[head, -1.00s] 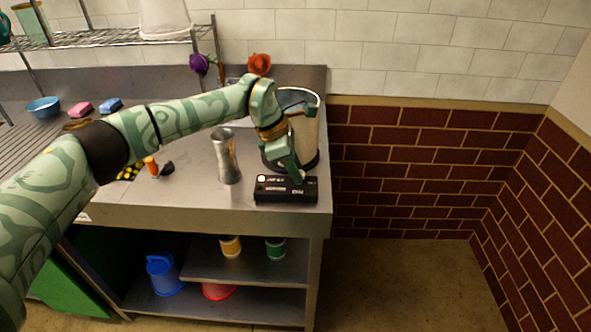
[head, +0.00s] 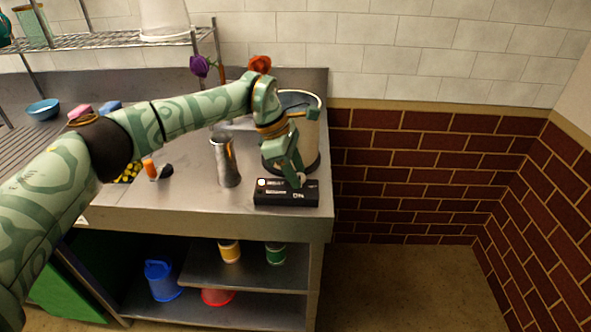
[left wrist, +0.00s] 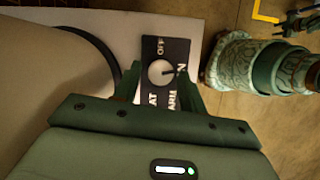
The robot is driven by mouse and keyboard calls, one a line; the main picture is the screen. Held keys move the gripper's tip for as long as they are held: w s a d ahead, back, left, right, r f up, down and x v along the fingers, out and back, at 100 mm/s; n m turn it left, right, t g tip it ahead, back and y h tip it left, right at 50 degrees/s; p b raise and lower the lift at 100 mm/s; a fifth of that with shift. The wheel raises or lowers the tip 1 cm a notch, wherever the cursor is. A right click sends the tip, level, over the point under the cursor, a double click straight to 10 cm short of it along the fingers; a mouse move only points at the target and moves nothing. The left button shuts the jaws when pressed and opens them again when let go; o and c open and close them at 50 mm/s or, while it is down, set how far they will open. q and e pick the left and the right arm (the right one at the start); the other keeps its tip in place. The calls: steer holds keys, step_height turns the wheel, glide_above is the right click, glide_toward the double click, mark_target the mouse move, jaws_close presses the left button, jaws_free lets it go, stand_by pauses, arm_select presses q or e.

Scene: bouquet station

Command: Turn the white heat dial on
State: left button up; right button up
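The white heat dial (left wrist: 161,72) is round and sits on a black control box (left wrist: 152,48) with OFF and other partly hidden labels. Its dark pointer line points right, toward a label whose visible letter is N. In the head view the box (head: 272,198) lies at the counter's front right corner, with the dial (head: 302,178) partly hidden by my gripper. My left gripper (head: 297,183) points down at the dial. In the left wrist view its fingers (left wrist: 160,80) are apart, one on each side of the dial, with gaps showing.
A cream cylindrical pot (head: 306,130) with a dark base stands right behind the box. A metal cup (head: 226,162) stands to its left. A purple flower (head: 199,66) and a red flower (head: 260,64) rise behind. The floor (head: 410,285) right of the counter is clear.

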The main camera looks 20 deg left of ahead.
arm_select(q)
steer(key=shift+o, duration=0.2)
steer(key=shift+r, duration=0.1)
steer(key=p+v, duration=0.3)
steer(key=v, duration=1.3)
arm_select(e)
steer(key=r, duration=0.1)
steer(key=w+r, duration=0.1)
steer(key=r, duration=0.1)
steer(key=shift+w+r, duration=0.15)
arm_select(q)
steer(key=shift+a, duration=0.1)
